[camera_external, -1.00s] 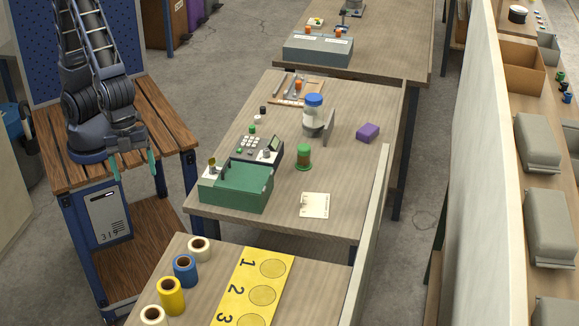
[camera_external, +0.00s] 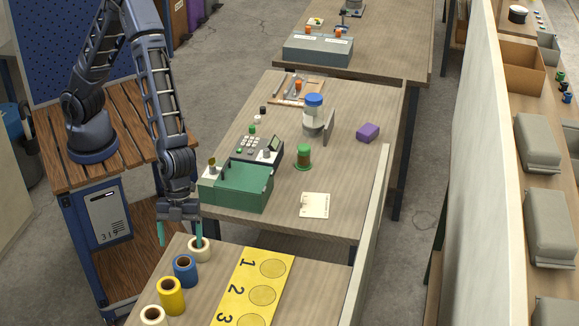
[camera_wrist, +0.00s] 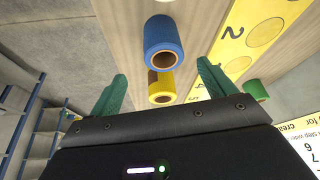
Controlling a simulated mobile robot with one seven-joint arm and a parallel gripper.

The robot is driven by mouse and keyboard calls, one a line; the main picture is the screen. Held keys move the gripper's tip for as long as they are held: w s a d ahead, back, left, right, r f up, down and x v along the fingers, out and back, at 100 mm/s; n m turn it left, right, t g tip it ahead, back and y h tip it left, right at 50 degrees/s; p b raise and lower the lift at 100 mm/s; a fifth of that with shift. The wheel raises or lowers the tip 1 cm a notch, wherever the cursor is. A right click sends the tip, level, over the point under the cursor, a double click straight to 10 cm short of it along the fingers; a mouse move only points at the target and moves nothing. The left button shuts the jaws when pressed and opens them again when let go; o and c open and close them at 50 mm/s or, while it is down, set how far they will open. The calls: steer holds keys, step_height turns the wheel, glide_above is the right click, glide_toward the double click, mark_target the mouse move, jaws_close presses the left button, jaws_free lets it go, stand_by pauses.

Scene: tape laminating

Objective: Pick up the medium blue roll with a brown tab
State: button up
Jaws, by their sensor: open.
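The blue roll (camera_external: 185,270) stands on the near table, between a cream roll (camera_external: 201,252) and a yellow roll (camera_external: 171,297). In the wrist view the blue roll (camera_wrist: 162,40) is above the space between my fingers, its brown core opening showing. A small brown patch lies just below it, against the yellow roll (camera_wrist: 163,87); I cannot tell which roll it belongs to. My gripper (camera_external: 180,239) is open and empty, pointing down near the table's back left corner. Its right finger overlaps the cream roll in the external view; contact is unclear.
A yellow board (camera_external: 250,288) numbered 1, 2 and 3 with circles lies right of the rolls. Another cream roll (camera_external: 153,316) stands at the front. Behind is a table with a green box (camera_external: 238,190). A green roll (camera_wrist: 255,89) shows in the wrist view.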

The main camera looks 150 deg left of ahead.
mark_target(185, 271)
steer(key=x, duration=0.5)
steer(key=shift+a+x, duration=0.1)
steer(key=shift+x, duration=1.3)
steer(key=shift+a+x, duration=0.15)
steer(key=shift+x, duration=1.25)
steer(key=shift+w, duration=0.1)
steer(key=c, duration=1.1)
